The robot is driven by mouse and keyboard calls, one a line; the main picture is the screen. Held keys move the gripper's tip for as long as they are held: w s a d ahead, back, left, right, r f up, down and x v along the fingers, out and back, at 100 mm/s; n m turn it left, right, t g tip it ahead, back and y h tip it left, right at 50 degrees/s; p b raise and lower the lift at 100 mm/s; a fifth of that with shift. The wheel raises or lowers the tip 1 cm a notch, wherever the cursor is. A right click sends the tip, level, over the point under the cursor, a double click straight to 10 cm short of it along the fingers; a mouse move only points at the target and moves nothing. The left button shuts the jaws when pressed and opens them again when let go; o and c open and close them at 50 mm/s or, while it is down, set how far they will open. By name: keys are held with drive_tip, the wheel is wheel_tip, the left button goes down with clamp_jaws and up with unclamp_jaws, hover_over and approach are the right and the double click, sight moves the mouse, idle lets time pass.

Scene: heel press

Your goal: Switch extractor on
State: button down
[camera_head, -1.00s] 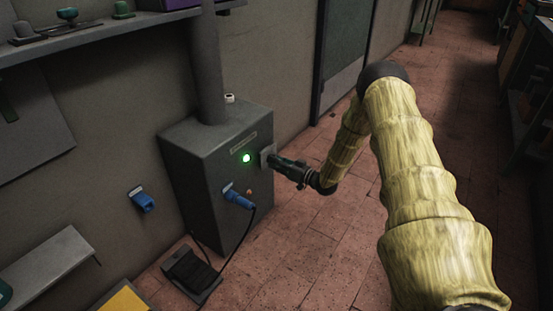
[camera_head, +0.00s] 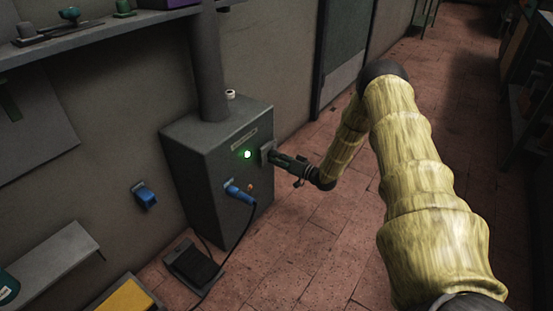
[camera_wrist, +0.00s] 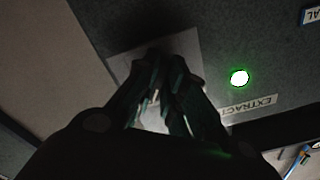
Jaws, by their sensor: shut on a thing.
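The extractor (camera_head: 190,160) is a grey box on the floor against the wall, with a duct rising from its top. Its round lamp (camera_head: 247,155) glows green; it also shows in the wrist view (camera_wrist: 239,78), beside a label reading "EXTRACT". My gripper (camera_head: 271,155) is at a grey switch plate (camera_head: 265,148) on the box's front, right of the lamp. In the wrist view my fingers (camera_wrist: 158,92) are closed together over the plate (camera_wrist: 183,45), on a small part that they mostly hide. I cannot make out the switch's position.
A blue plug (camera_head: 238,194) with a cable sits in the box's front below the lamp. A blue wall socket (camera_head: 144,196) is to the left. A black foot pedal (camera_head: 194,264) lies on the floor in front. The tiled floor to the right is clear.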

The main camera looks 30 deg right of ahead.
drive_tip(key=shift+d, duration=0.15)
drive_tip(key=c, duration=1.5)
unclamp_jaws()
drive_tip(key=v, duration=1.2)
